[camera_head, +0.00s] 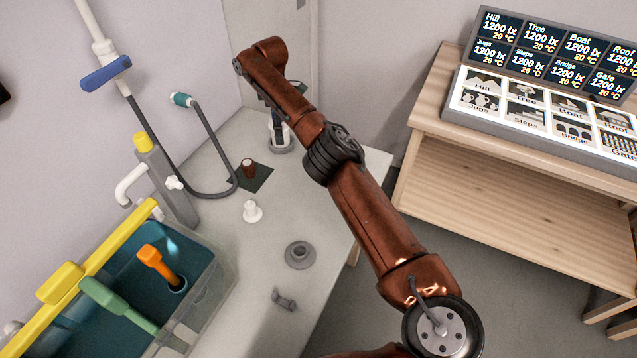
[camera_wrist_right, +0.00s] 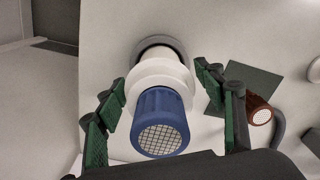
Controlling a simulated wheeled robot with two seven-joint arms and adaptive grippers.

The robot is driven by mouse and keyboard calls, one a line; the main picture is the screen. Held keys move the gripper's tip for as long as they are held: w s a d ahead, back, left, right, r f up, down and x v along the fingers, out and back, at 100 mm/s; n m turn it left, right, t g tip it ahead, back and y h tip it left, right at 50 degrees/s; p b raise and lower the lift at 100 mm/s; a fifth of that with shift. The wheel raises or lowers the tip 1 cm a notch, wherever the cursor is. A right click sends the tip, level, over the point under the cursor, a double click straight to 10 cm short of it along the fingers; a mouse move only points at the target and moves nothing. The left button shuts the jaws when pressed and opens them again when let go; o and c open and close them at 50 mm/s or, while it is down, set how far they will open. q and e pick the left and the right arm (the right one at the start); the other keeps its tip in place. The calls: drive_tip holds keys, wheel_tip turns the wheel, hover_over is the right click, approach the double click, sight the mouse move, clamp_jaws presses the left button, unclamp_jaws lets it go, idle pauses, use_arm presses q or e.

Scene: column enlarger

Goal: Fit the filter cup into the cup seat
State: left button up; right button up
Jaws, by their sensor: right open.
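In the right wrist view a blue cup (camera_wrist_right: 160,122) with a mesh end faces the camera. Behind it is a white flanged part (camera_wrist_right: 158,72), and behind that a grey ring-shaped seat (camera_wrist_right: 160,46). I cannot tell whether the blue cup is fully seated. My right gripper (camera_wrist_right: 160,82) is open, its green-padded fingers on either side of the blue cup and white part, with gaps showing. In the head view the grey seat (camera_head: 281,147) is at the table's back, under my right gripper (camera_head: 279,128); the blue cup is hidden there. My left gripper is not in view.
A brown mesh-ended cup (camera_head: 248,168) is on a dark mat (camera_head: 262,178). A white knob-like piece (camera_head: 252,212), a grey flanged ring (camera_head: 300,254) and a grey clip (camera_head: 284,299) sit nearer.

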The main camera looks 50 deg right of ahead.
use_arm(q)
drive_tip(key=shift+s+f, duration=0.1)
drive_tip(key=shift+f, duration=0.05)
use_arm(e)
drive_tip(key=shift+r, duration=0.25)
use_arm(q)
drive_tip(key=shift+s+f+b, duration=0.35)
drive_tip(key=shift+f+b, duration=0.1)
drive_tip(key=shift+b, duration=0.25)
use_arm(e)
drive_tip(key=shift+r, duration=1.1)
use_arm(q)
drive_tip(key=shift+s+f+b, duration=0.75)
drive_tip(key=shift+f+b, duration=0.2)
drive_tip(key=shift+b, duration=0.2)
use_arm(e)
drive_tip(key=shift+r, duration=1.2)
use_arm(q)
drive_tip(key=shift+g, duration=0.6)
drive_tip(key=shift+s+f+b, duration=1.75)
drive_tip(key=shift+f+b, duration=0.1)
drive_tip(key=shift+b, duration=0.55)
use_arm(e)
drive_tip(key=shift+w+r, duration=0.1)
drive_tip(key=shift+r, duration=1.15)
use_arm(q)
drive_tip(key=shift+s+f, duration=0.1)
use_arm(e)
drive_tip(key=shift+r, duration=0.15)
drive_tip(key=shift+r, duration=0.15)
